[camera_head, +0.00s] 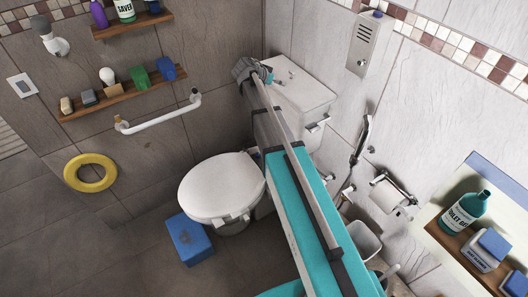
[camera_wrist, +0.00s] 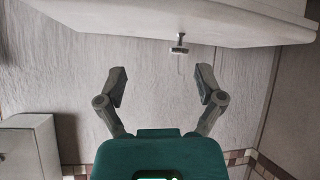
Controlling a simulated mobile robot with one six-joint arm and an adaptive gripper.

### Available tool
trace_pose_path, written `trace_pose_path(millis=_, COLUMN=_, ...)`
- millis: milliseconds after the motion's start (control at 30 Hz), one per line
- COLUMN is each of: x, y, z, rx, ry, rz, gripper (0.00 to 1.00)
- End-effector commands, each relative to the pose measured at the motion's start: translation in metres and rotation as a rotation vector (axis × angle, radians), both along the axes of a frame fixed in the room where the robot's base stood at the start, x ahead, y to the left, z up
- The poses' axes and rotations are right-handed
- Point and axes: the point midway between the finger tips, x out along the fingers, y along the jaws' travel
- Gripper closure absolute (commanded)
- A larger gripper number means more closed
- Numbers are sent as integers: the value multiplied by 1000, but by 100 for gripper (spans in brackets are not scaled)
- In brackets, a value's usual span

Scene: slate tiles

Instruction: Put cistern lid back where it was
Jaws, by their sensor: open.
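The white cistern lid (camera_head: 306,92) lies on top of the cistern (camera_head: 298,125) behind the toilet; I cannot tell whether it sits fully square. A small metal knob (camera_wrist: 180,42) stands on its top. In the wrist view, which looks upside down, the lid (camera_wrist: 180,22) fills the upper part. My gripper (camera_head: 268,74) is at the left end of the lid in the head view, partly hidden by my arm. In the wrist view my gripper (camera_wrist: 163,85) is open and empty, its fingers apart and pointing toward the knob without touching it.
The toilet (camera_head: 222,188) has its seat cover closed. A grab bar (camera_head: 158,113) and shelf (camera_head: 125,92) are on the left wall. A metal dispenser (camera_head: 366,42) hangs right of the cistern. A blue box (camera_head: 188,240) stands on the floor.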

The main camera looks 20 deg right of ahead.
Motion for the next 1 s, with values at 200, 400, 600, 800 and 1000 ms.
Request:
trace_pose_path(millis=200, x=-91, y=28, z=-32, rx=141, ry=263, rz=138, gripper=13)
trace_pose_path(millis=400, x=-175, y=66, z=-58, rx=302, ry=509, rz=361, gripper=13)
trace_pose_path(millis=600, x=-252, y=107, z=-73, rx=459, ry=690, rz=639, gripper=13)
trace_pose_path(millis=800, x=-297, y=134, z=-76, rx=554, ry=772, rz=848, gripper=13)
trace_pose_path(millis=1000, x=-307, y=142, z=-76, rx=578, ry=791, rz=911, gripper=13)
